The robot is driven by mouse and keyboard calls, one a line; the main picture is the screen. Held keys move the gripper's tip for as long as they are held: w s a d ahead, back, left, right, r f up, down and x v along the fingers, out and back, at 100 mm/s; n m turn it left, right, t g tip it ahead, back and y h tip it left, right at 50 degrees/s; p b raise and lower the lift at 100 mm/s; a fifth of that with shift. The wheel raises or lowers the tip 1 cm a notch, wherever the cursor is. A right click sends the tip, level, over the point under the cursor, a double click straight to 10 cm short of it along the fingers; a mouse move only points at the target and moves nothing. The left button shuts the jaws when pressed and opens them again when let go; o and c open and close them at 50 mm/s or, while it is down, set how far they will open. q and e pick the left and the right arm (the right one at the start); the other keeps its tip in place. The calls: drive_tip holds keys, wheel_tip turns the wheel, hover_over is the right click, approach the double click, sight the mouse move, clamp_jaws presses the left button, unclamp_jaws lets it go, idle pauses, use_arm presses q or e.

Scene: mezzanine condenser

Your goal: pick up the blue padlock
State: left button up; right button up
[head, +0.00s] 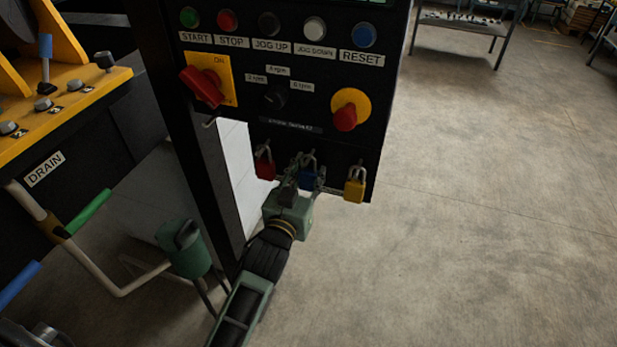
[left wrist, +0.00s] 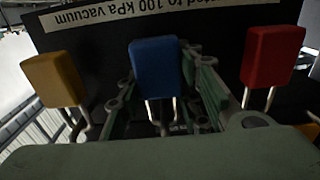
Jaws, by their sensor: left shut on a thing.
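The blue padlock (head: 308,179) hangs at the lower edge of the black control panel, between two other padlocks. My left gripper (head: 303,172) reaches up to it from below and hides part of it. In the left wrist view the blue padlock (left wrist: 154,68) appears upside down, between the green fingers of my left gripper (left wrist: 165,100), which is shut on it. Its shackle still shows near the panel edge; whether it is free of its hanger cannot be seen. My right gripper is not in view.
A red padlock (head: 265,167) hangs close on the left and a yellow padlock (head: 354,187) on the right. Above are a red rotary switch (head: 204,86) and a red-and-yellow knob (head: 348,112). Open concrete floor (head: 480,220) lies to the right.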

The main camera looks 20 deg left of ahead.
use_arm(q)
drive_tip(key=shift+r, duration=0.2)
drive_tip(key=shift+r, duration=0.25)
drive_tip(key=s+b, duration=0.5)
drive_tip(key=s, duration=1.3)
drive_tip(key=shift+a+r, duration=0.3)
drive_tip(key=shift+r, duration=0.05)
drive_tip(key=shift+r, duration=0.2)
drive_tip(key=s+r+p, duration=0.1)
drive_tip(key=s+p, duration=0.3)
drive_tip(key=s, duration=0.3)
drive_tip(key=shift+s+a+r, duration=0.15)
drive_tip(key=shift+s+r, duration=0.1)
drive_tip(key=shift+r, duration=0.1)
drive_tip(key=shift+w, duration=0.1)
idle(1.1)
